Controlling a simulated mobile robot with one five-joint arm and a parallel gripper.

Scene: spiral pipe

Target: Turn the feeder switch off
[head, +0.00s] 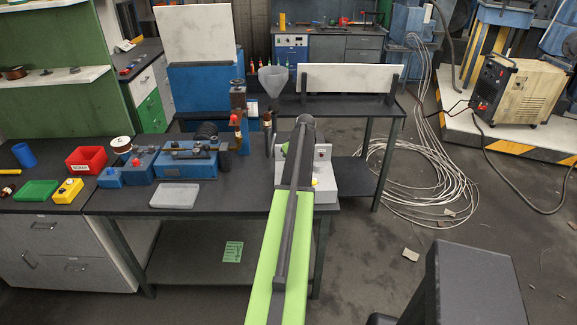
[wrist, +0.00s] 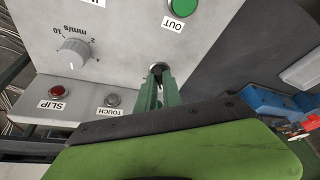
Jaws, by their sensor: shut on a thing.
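The grey-white feeder panel (wrist: 112,50) fills much of the wrist view, with its labels upside down. My gripper (wrist: 158,77) reaches up to it, its green fingers closed around a small dark switch part (wrist: 157,68) at the panel. The fingers hide most of the switch, so I cannot tell its position. In the head view the pale feeder box (head: 322,180) stands on the dark bench. My arm covers part of it, and the fingertips cannot be made out there.
Near the gripper on the panel are a green OUT button (wrist: 184,6), a grey speed knob (wrist: 72,53), a red SLIP lamp (wrist: 57,92) and a TOUCH button (wrist: 112,100). A blue machine (head: 187,164) stands left on the bench. Cable coils (head: 415,190) lie on the floor to the right.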

